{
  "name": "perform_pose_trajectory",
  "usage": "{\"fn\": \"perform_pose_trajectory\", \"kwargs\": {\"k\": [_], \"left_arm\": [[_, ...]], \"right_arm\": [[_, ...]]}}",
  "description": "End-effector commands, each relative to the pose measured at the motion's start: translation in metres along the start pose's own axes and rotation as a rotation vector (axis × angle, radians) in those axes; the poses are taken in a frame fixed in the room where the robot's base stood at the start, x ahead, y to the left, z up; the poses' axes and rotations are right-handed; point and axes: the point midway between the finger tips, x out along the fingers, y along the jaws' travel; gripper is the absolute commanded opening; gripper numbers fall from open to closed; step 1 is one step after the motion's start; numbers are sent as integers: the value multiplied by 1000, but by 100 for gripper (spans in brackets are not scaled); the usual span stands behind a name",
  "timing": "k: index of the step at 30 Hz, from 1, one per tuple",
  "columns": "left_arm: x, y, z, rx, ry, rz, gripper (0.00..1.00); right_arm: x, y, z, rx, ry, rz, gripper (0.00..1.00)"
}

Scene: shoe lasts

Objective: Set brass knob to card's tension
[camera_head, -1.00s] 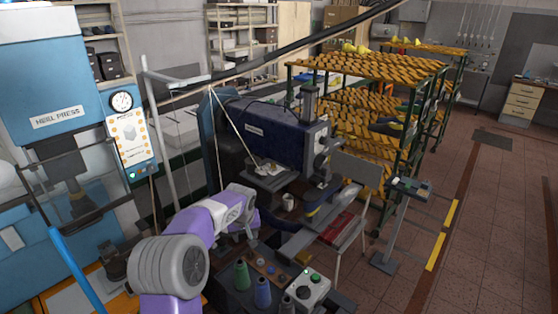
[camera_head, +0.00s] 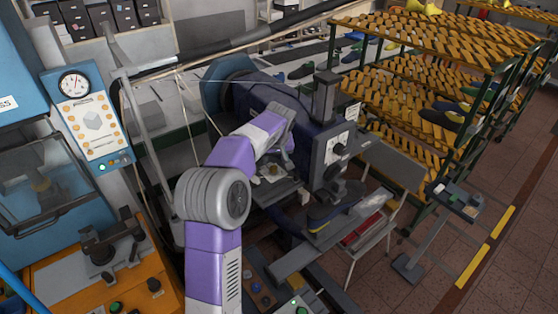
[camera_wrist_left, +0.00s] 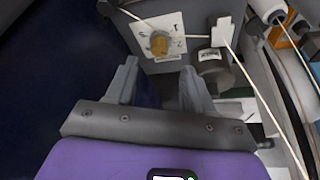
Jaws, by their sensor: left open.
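The brass knob (camera_wrist_left: 159,43) sits on a white plate (camera_wrist_left: 172,28) with dark markings, on a grey panel in the left wrist view. The markings are too small to read surely. My left gripper (camera_wrist_left: 157,82) is open and empty. Its two grey fingers point toward the knob, apart from it, with the knob beyond the gap. In the head view my left gripper (camera_head: 286,148) is beside the dark blue sewing machine (camera_head: 255,93), its fingertips hard to make out. A small white card (camera_head: 352,112) is on the machine's front; its writing is unreadable. My right gripper is not in view.
In the head view, a blue press panel with a gauge (camera_head: 75,83) stands left, shoe racks (camera_head: 415,40) right.

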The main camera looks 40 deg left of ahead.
Motion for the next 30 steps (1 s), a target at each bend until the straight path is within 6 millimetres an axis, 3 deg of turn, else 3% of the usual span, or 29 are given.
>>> {"fn": "perform_pose_trajectory", "kwargs": {"k": [10,22,30], "left_arm": [[52,0,0,2,-3,-2,53],[61,0,1,1,-1,0,53],[61,0,1,1,-1,0,11]], "right_arm": [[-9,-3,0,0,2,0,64],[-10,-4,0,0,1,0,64],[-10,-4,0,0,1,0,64]]}}
